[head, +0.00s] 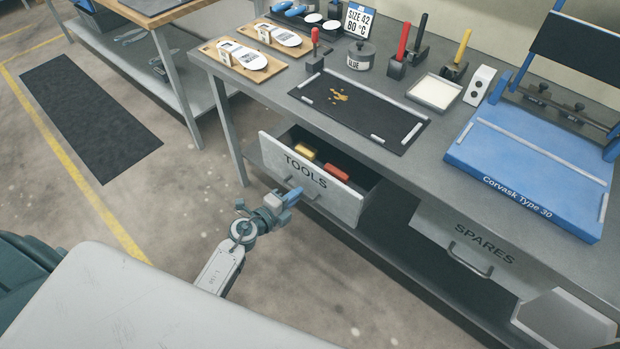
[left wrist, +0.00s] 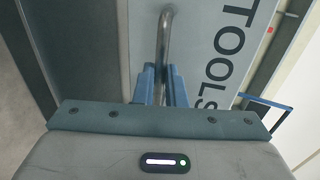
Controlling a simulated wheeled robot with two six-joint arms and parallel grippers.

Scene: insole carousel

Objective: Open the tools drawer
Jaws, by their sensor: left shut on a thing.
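The tools drawer (head: 330,190), with a pale front marked TOOLS, is partly pulled out under the workbench in the head view. A yellow thing (head: 306,152) and a red thing (head: 336,172) lie inside it. My left gripper (head: 293,194) is at the drawer front, shut on the drawer's bar handle. In the left wrist view the blue fingers (left wrist: 160,88) stand on either side of the metal handle (left wrist: 165,35), and the TOOLS lettering (left wrist: 230,45) is beside it. The right gripper is not in view.
The closed spares drawer (head: 470,250) is to the right. The workbench top (head: 400,165) holds a black mat (head: 350,120), a blue press (head: 530,170), insoles on boards (head: 242,55) and upright tools. The floor left of the drawer is clear, with a dark mat (head: 88,115) farther off.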

